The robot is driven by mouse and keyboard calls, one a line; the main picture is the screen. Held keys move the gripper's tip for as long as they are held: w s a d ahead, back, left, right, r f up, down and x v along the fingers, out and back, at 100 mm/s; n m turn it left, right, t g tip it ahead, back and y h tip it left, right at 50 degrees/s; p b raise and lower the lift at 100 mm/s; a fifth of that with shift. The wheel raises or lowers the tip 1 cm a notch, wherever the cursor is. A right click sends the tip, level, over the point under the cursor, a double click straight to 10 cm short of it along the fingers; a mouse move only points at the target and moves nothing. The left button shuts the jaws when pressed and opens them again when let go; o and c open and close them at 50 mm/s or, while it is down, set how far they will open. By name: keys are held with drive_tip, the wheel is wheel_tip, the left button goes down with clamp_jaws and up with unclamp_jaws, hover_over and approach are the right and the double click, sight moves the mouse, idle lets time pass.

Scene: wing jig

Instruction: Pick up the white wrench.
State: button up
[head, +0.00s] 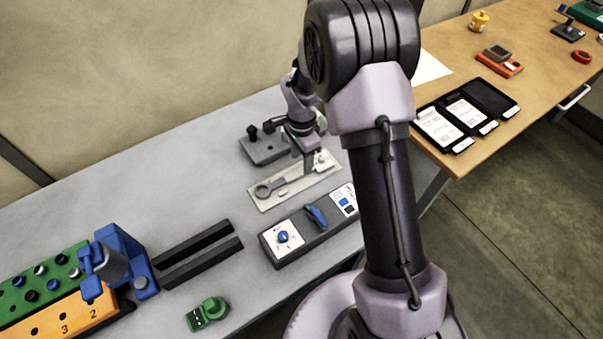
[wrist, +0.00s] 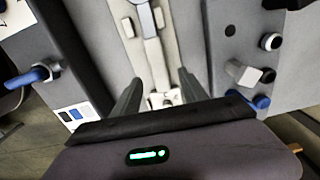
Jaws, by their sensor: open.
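The white wrench (head: 286,183) looks pale grey and lies on a long beige board (head: 262,204). Its ring end is at the left of the board in the head view. My gripper (head: 308,168) is over the right part of the board, pointing down and partly hidden by its own wrist. In the wrist view the wrench (wrist: 153,52) runs from the top edge down towards the space between the fingers. My gripper (wrist: 159,80) is open there, one finger on each side of the wrench's line. I cannot tell how high the fingertips are above it.
A dark panel (head: 300,246) with a blue knob and blue lever stands in front of the board. A dark plate (head: 263,152) with a black knob lies behind it. Black rails (head: 198,252) and a blue clamp (head: 125,255) are to the left. The grey bench behind is clear.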

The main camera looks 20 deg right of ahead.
sight(302, 170)
wheel_tip(302, 170, down, 4)
drive_tip(key=shift+f+b, duration=0.1)
drive_tip(key=shift+b, duration=0.45)
drive_tip(key=shift+c, duration=0.6)
clamp_jaws()
